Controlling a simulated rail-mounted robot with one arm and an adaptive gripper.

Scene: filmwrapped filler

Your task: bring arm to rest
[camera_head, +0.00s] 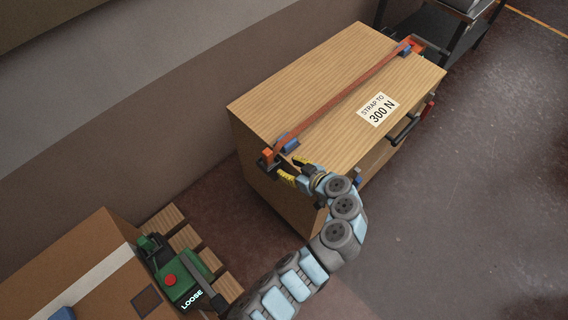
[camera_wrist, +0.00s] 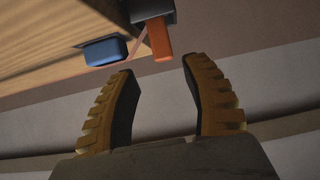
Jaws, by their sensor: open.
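My gripper (camera_head: 292,171) is at the near left end of a wooden crate (camera_head: 300,88), close to the strap hardware there. In the wrist view my gripper (camera_wrist: 165,95) shows two yellow ridged fingers spread apart with nothing between them. An orange tab (camera_wrist: 158,40) under a dark block lies just beyond the fingertips and looks apart from them. A blue block (camera_wrist: 105,51) sits beside it on the crate edge. My arm reaches up from the bottom of the head view and bends left at the crate's front corner.
An orange strap (camera_head: 345,97) runs across the crate top, past a "STRAP TO 300 N" label (camera_head: 377,110). A green device (camera_head: 180,280) reading "LOOSE" and a cardboard box (camera_head: 95,265) on wooden slats stand lower left. Open floor (camera_head: 470,190) lies to the right.

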